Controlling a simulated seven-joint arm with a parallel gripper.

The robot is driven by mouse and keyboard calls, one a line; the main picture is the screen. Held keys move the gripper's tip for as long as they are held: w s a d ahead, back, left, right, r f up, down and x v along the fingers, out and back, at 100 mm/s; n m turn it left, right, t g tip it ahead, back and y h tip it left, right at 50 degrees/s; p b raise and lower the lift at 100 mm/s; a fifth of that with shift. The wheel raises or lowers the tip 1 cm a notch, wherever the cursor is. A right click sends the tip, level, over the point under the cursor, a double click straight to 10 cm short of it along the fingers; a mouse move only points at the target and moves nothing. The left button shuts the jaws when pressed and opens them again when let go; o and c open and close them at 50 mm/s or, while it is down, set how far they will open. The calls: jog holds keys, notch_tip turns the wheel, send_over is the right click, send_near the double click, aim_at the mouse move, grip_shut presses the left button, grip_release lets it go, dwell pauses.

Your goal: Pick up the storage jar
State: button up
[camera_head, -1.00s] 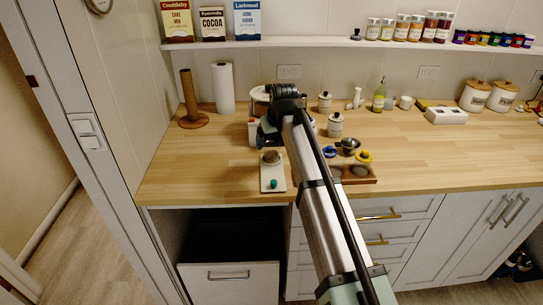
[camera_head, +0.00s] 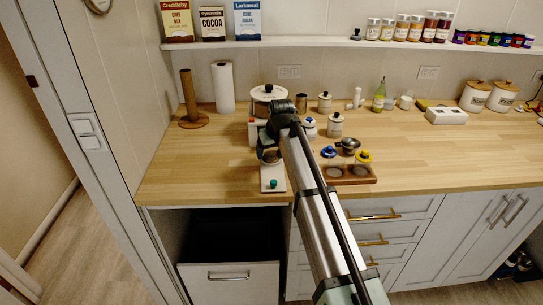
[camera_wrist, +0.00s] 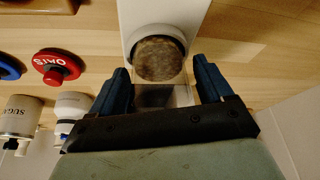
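A small round jar with a speckled brown top (camera_wrist: 160,60), which I take to be the storage jar, stands on a white board (camera_wrist: 187,14). In the head view its brown top (camera_head: 271,157) is mostly covered by my gripper (camera_head: 268,153). A clear or greyish part shows between the fingers. I cannot tell whether they touch the jar.
White lidded jars (camera_head: 335,125) and a large pot (camera_head: 268,92) stand behind. Below is an open drawer (camera_head: 228,275). The counter left of the board is clear.

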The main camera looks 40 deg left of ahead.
jog(key=c, duration=1)
jog(key=shift+o, duration=0.2)
